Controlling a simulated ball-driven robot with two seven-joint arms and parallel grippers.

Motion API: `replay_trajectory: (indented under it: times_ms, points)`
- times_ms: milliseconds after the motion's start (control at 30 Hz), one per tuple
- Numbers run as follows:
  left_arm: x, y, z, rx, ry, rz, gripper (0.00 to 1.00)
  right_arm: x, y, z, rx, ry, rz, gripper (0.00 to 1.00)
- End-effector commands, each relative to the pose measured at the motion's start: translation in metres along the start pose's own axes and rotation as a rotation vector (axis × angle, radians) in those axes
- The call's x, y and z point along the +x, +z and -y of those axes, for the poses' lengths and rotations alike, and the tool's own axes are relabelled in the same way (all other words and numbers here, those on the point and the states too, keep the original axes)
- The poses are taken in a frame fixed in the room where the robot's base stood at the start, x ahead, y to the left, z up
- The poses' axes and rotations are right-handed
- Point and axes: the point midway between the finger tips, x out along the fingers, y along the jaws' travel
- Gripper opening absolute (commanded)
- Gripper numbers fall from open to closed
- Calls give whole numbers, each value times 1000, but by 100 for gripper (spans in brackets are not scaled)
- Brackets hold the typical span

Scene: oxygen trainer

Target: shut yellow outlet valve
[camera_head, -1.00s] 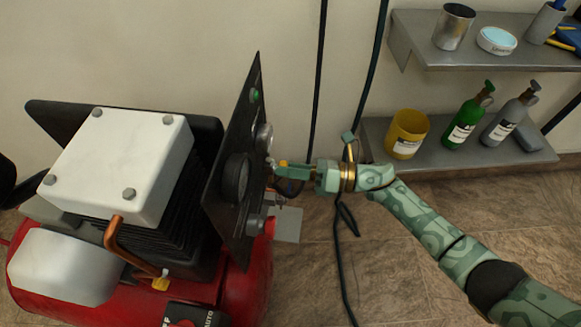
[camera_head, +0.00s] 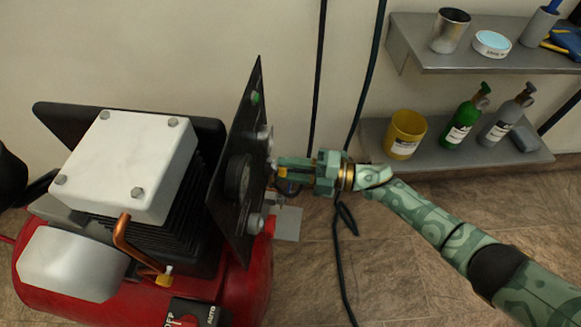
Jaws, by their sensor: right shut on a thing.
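The compressor's black panel (camera_head: 236,150) stands upright, seen nearly edge-on, with gauges and fittings on its right face. My right gripper (camera_head: 287,174) is at that face, shut on a small yellow part, the yellow outlet valve's handle (camera_head: 282,172). Only a bit of yellow shows between the fingers; they hide the rest, so the handle's exact angle cannot be told. My left gripper is not in view.
The red tank (camera_head: 245,295) with the white-topped pump (camera_head: 130,165) fills the left. A dark hose (camera_head: 348,270) hangs by my right wrist. Wall shelves (camera_head: 470,150) with bottles and a yellow cup (camera_head: 405,134) are at the right.

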Motion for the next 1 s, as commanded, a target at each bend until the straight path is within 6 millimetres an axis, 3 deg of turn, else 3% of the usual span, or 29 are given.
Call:
replay_trajectory:
  times_ms: [1000]
  points:
    - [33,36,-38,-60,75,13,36,-2,2,0,960,-1,8,11]
